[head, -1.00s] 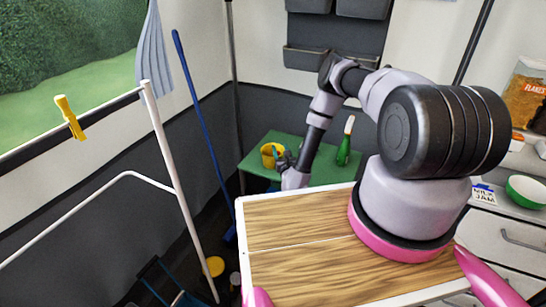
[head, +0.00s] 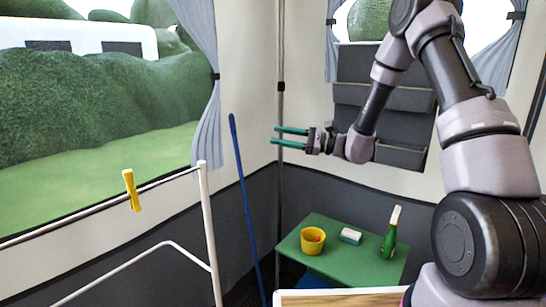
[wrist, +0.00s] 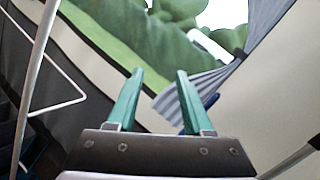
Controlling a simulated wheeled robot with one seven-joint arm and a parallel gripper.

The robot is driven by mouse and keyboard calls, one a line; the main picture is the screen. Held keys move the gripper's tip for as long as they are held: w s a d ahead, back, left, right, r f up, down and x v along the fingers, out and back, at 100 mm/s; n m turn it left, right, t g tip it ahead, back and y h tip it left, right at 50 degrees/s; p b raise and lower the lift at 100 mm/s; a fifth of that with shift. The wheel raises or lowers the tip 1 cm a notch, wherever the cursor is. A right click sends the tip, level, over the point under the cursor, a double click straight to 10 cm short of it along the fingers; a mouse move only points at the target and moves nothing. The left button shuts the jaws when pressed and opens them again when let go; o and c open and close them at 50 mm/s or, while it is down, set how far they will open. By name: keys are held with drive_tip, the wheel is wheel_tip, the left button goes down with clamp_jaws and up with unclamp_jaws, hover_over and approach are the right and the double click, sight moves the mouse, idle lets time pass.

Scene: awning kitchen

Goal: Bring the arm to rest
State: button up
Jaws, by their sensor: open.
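My gripper (head: 276,136) is raised in front of the tent wall in the head view, pointing left. Its two green fingers are apart with nothing between them. The wrist view shows the same open fingers (wrist: 158,76), with the window, hedge and striped curtain beyond them. My arm reaches up from the right of the head view, bends at the top and comes down to the gripper, well above the green table (head: 317,232).
A blue pole (head: 245,200) leans on the wall. A white rack (head: 209,215) with a yellow clothespin (head: 131,190) stands left. Grey wall pockets (head: 385,100) hang behind my arm.

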drive_tip(key=s+d+r+n+g+h, duration=0.2)
drive_tip(key=s+d+r+n+h, duration=0.15)
drive_tip(key=s, duration=0.45)
drive_tip(key=s+d+r+n+g+h, duration=0.2)
drive_tip(key=s+r+n+h, duration=0.25)
drive_tip(key=s, duration=0.45)
drive_tip(key=s+d+r+t+h, duration=0.3)
drive_tip(key=s+d+t+h, duration=0.1)
drive_tip(key=d, duration=0.4)
drive_tip(key=s+d+r+n+t+h, duration=0.1)
drive_tip(key=s+d+r+t+h, duration=0.2)
drive_tip(key=d, duration=0.5)
drive_tip(key=shift+s+d+r+n+t+h, duration=0.35)
drive_tip(key=shift+s+t+h, duration=0.25)
drive_tip(key=shift+s+h, duration=0.55)
drive_tip(key=shift+a, duration=0.2)
